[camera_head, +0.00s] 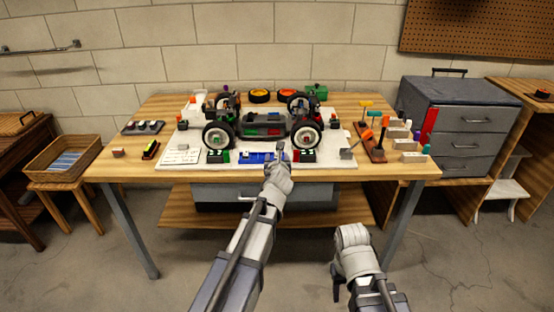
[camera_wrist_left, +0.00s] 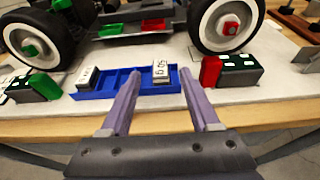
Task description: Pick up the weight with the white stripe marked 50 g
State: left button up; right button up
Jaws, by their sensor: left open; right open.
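A blue tray (camera_wrist_left: 115,87) on the white board holds two weights with white labels. The right-hand weight (camera_wrist_left: 160,66) has a white stripe with markings that look like 50 g, turned sideways. The other weight (camera_wrist_left: 88,77) sits at the tray's left end, its label not clearly readable. My left gripper (camera_wrist_left: 160,74) is open, its two fingers pointing at the tray on either side of the right-hand weight, not visibly closed on it. In the head view the left gripper (camera_head: 281,153) partly covers the blue tray's right end (camera_head: 252,157). My right gripper (camera_head: 337,289) is open, low in front of the table.
An RC car (camera_head: 262,122) with large wheels stands behind the tray. A tool stand (camera_head: 376,153) is at the right. The table's front edge is close.

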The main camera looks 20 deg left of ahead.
pick_arm(q)
jog(key=shift+x, duration=1.1)
jog(key=shift+r, duration=0.1)
grip_shut()
